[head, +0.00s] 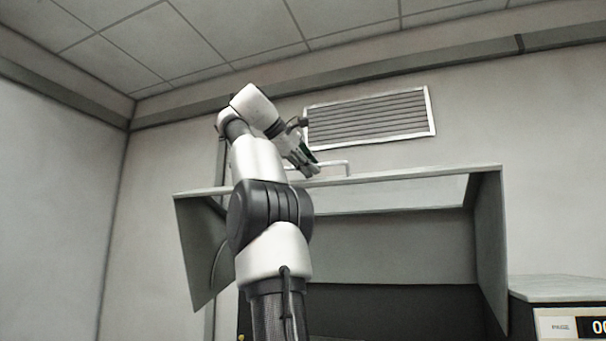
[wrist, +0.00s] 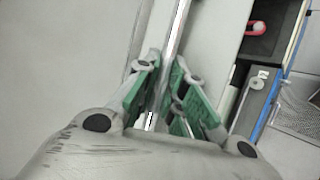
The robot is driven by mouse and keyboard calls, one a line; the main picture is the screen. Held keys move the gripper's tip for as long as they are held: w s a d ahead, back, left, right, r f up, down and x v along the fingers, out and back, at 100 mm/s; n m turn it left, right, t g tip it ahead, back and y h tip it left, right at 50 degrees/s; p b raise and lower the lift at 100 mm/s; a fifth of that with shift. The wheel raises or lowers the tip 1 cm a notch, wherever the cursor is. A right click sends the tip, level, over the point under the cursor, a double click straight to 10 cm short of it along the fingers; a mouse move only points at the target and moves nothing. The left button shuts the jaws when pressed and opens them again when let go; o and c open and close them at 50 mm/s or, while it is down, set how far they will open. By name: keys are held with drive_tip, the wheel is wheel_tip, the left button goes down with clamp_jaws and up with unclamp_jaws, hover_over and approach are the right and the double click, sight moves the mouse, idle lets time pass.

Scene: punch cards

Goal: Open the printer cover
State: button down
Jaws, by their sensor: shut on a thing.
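The printer cover (head: 490,215) is a large grey hood with side walls. It stands raised in the head view, its front edge lifted high and the dark space beneath it open to view. A pale handle bar (head: 335,163) rises from its top edge. My gripper (head: 310,166) is at the left part of this handle. In the wrist view, the green-padded fingers of my gripper (wrist: 173,98) are shut on the handle (wrist: 180,30), which runs between them as a long light bar. The exact contact is partly hidden by the fingers.
A louvred vent (head: 370,116) is on the back wall above the cover. A cabinet with a "PAGE" display (head: 560,326) stands at the lower right. The wrist view shows a dark recess with a red part (wrist: 256,28). Bare wall lies to the left.

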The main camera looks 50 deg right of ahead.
drive_tip(key=shift+w+d+r, duration=0.1)
drive_tip(key=shift+w+d, duration=0.05)
idle(0.3)
drive_tip(key=c, duration=1.8)
unclamp_jaws()
drive_tip(key=shift+o, duration=0.2)
drive_tip(key=shift+w+a+r, duration=0.15)
drive_tip(key=shift+a+r, duration=0.05)
drive_tip(key=shift+a, duration=0.2)
drive_tip(key=w+a, duration=0.1)
drive_tip(key=a, duration=1.1)
drive_tip(key=shift+a, duration=0.15)
drive_tip(key=shift+w+r, duration=0.1)
drive_tip(key=shift+w, duration=0.05)
